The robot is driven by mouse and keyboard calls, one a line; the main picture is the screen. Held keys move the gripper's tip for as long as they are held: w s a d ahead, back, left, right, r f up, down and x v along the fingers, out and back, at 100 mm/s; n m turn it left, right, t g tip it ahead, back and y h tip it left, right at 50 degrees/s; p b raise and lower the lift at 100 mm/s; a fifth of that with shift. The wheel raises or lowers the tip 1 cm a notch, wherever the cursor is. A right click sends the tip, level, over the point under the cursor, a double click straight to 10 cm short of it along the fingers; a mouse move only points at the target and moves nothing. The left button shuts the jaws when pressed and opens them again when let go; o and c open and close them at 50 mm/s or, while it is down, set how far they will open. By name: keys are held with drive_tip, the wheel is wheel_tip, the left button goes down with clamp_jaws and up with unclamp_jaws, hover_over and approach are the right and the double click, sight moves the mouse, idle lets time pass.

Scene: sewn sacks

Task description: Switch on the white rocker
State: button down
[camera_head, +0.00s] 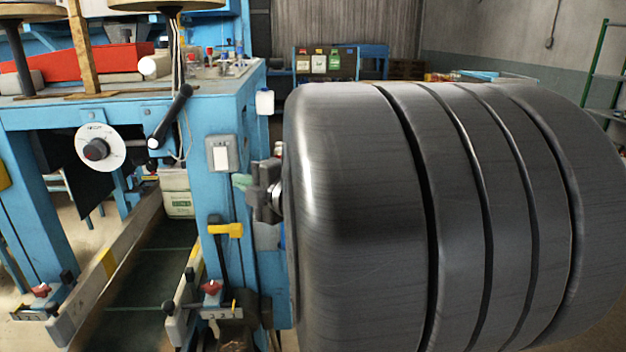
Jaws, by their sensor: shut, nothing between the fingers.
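The white rocker (220,157) is a pale rectangular plate set in a grey switch box (211,143). The box is fixed to the front of a blue upright post of the machine frame, left of the picture's middle. The rocker faces me and nothing covers it. Which way it is tipped is too small to tell.
A large dark grooved cylinder (360,210) fills the right half, close to the camera. A black lever (171,115) and a white round dial (100,148) are left of the rocker.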

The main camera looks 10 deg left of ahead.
sight(218, 167)
drive_tip(key=shift+w+a+f+p, duration=0.2)
drive_tip(key=shift+w+a+p, duration=0.1)
drive_tip(key=shift+w+a, duration=0.9)
drive_tip(key=shift+w+a+f+p, duration=0.15)
drive_tip(key=shift+w+a+p, duration=0.1)
drive_tip(key=shift+w+a, duration=0.95)
drive_tip(key=shift+w+a+f+p, duration=0.2)
drive_tip(key=shift+w+a+p, duration=0.1)
drive_tip(key=shift+w+a, duration=0.9)
drive_tip(key=shift+w+d, duration=0.15)
drive_tip(key=shift+d, duration=0.05)
drive_tip(key=shift+w+f+b, duration=0.15)
drive_tip(key=shift+f+b, duration=0.2)
drive_tip(key=shift+b, duration=0.65)
drive_tip(key=shift+r, duration=0.3)
drive_tip(key=shift+a, duration=0.1)
